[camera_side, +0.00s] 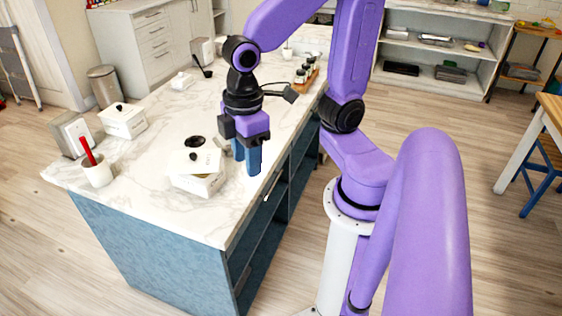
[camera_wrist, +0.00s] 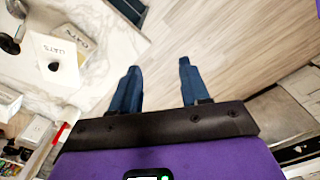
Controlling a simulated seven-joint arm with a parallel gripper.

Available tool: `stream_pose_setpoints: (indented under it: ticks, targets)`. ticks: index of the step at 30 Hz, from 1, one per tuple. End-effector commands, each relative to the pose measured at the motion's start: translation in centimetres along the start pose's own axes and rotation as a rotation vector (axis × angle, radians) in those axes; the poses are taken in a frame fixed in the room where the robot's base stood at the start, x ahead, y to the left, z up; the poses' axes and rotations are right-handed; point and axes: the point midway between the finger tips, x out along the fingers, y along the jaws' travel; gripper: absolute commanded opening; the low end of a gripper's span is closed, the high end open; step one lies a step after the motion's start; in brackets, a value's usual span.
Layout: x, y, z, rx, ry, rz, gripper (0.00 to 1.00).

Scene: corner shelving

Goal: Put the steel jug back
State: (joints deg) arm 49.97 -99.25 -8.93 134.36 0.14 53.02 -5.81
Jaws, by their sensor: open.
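My gripper (camera_side: 246,160) points down over the right edge of the marble counter (camera_side: 150,205), beside a white box (camera_side: 200,182). Its blue fingers are apart with nothing between them; in the wrist view the gripper (camera_wrist: 159,70) has floor beyond its tips. I cannot surely identify the steel jug. A shiny grey and dark object (camera_wrist: 9,42) is cut off at the left edge of the wrist view, and may be it. A dark round thing (camera_side: 195,141) stands behind the white box in the side view; its kind is unclear.
The white box has a black-knobbed lid lying askew; lettering shows on it (camera_wrist: 72,42). A white pot with a red handle (camera_side: 97,172), another lidded box (camera_side: 123,120) and a jar rack (camera_side: 306,75) stand on the counter. Open shelving (camera_side: 440,50) is at the back right.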

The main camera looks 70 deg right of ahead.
Motion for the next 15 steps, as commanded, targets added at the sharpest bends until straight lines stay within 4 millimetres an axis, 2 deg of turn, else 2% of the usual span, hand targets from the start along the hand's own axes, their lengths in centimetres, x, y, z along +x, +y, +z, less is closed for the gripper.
stream_pose_setpoints:
  ticks: [1,3,6,10,15]
  targets:
    - [0.1,-1.4,1.1,-0.039,0.003,-0.001,0.46]
    - [0.2,-2.8,2.5,-0.075,0.003,-0.003,0.46]
    - [0.5,-4.0,3.8,-0.113,0.004,-0.005,0.46]
    - [0.7,-4.7,4.7,-0.135,0.004,-0.006,0.46]
    - [0.7,-4.8,4.8,-0.138,0.003,-0.006,0.46]
